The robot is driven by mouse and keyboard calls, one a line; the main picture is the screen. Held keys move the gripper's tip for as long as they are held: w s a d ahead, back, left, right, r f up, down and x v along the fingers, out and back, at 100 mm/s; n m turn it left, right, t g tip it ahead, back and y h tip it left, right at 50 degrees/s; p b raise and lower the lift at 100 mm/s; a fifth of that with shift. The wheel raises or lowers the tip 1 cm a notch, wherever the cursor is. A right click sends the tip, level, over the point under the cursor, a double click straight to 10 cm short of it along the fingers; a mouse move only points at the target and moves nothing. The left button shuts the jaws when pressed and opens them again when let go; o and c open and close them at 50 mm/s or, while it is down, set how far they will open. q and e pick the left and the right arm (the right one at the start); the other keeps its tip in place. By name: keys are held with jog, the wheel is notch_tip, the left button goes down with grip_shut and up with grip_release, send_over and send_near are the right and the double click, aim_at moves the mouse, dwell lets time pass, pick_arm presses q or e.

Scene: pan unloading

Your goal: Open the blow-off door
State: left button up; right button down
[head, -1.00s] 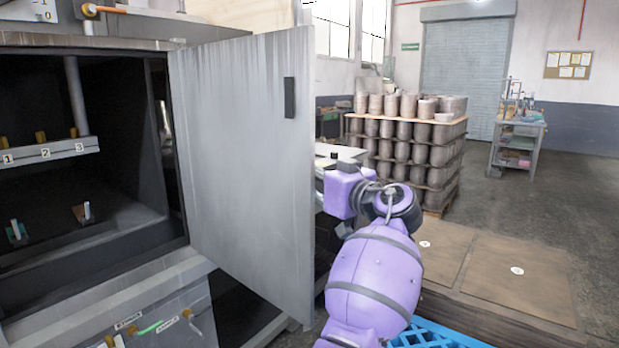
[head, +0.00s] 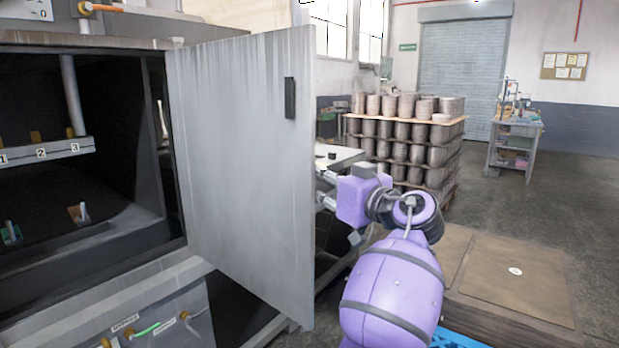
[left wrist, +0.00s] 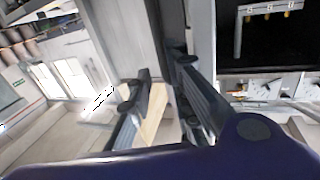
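The blow-off door (head: 240,170) is a flat grey metal panel with a small black handle plate (head: 290,98). It stands swung out from the dark cabinet opening (head: 100,200), with the inside of the cabinet in view. My left gripper (head: 327,190) is just right of the door's free edge, on the end of the purple arm. Its fingers are small there and partly hidden by the wrist. In the left wrist view my left gripper (left wrist: 165,100) has its two dark fingers spread apart, with nothing clearly held between them. My right gripper is not in view.
Numbered fittings (head: 45,150) and small levers are inside the cabinet. A light table (head: 340,157) stands behind the door edge. A pallet of stacked grey cylinders (head: 410,140) is farther back. Low brown boards (head: 510,285) lie at right. Open floor extends beyond them.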

pick_arm(q)
jog(key=v, duration=0.8)
jog(key=shift+d, duration=0.25)
jog(key=shift+f, duration=0.1)
